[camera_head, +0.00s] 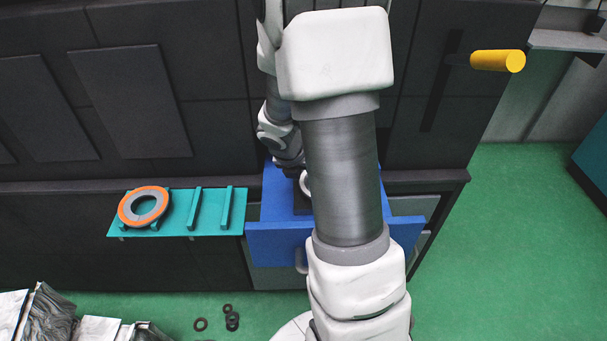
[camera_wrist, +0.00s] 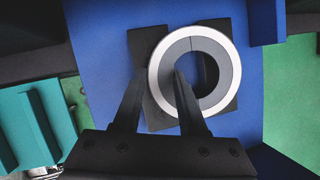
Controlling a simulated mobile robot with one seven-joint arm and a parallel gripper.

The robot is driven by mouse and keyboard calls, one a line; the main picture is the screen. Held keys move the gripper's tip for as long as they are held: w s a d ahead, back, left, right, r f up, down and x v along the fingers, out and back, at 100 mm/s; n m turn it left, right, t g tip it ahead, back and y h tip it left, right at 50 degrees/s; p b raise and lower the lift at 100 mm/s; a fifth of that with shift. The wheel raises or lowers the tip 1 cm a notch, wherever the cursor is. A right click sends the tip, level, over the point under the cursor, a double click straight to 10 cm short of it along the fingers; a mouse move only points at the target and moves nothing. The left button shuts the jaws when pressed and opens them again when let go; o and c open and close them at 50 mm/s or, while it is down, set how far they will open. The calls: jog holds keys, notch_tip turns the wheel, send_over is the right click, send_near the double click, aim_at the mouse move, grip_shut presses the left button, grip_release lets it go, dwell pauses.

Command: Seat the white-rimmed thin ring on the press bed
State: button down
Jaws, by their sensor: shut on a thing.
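The white-rimmed thin ring (camera_wrist: 222,60) is dark grey with a pale outer rim. In the wrist view it lies flat over black pads on the blue press bed (camera_wrist: 100,30). My gripper (camera_wrist: 161,74) is shut on the ring's near-left wall, one finger outside it and one in its hole. I cannot tell whether the ring touches the pads or hangs just above them. In the head view only a sliver of the ring (camera_head: 305,184) shows beside my arm, over the blue bed (camera_head: 275,240). My arm hides the rest.
A teal rack (camera_head: 215,222) with raised bars stands left of the bed and holds an orange-rimmed ring (camera_head: 130,214). A dark machine wall rises behind, with a yellow handle (camera_head: 495,60) at right. Small dark rings (camera_head: 232,320) lie on the green floor.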

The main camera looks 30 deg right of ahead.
jog(key=shift+f, duration=0.2)
jog(key=shift+c, duration=1.9)
grip_release()
jog(key=shift+p+v, duration=2.75)
jog(key=shift+v, duration=0.75)
